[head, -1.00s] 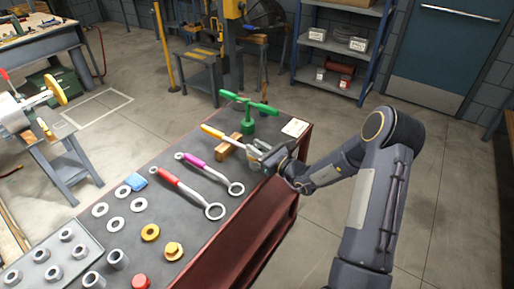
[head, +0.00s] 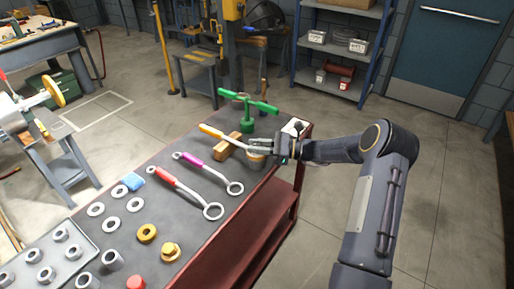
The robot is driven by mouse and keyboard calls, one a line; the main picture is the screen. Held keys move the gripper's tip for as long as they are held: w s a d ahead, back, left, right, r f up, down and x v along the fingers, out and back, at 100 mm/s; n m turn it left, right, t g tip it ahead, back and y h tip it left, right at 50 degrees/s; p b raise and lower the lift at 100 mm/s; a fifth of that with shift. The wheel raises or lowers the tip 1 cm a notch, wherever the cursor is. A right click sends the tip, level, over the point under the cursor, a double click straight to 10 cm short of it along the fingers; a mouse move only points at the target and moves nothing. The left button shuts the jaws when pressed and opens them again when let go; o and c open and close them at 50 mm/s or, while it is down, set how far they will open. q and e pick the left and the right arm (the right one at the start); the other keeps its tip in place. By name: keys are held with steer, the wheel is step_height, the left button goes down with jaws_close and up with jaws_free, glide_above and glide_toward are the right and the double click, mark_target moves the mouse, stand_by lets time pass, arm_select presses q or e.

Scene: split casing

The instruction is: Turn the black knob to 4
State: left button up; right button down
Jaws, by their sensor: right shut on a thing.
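I cannot make out a black knob; a small dark shape shows over the white card (head: 301,127) at the far right corner of the workbench (head: 222,232). My right gripper (head: 257,145) is over the bench's right part, its fingers pointing left. It appears shut on the metal end of the orange-handled wrench (head: 211,131), though the fingers hide the contact. A short tan and grey cylinder (head: 256,162) stands just below the fingers. My left gripper is out of view.
A wooden block (head: 229,148) lies under the orange-handled wrench. A green T-shaped tool (head: 247,108) stands behind it. Purple-handled (head: 193,159) and red-handled (head: 167,175) wrenches lie in front. Several washers, rings and a tray (head: 84,245) fill the left end.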

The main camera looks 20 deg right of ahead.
steer(key=shift+n+g+y, duration=0.3)
steer(key=shift+g, duration=0.1)
steer(key=c, duration=1.3)
jaws_free()
steer(key=shift+o, duration=0.2)
steer(key=b+v, duration=0.1)
steer(key=v, duration=0.6)
steer(key=shift+s+d, duration=0.25)
steer(key=shift+d, duration=0.05)
steer(key=shift+a+r, duration=0.1)
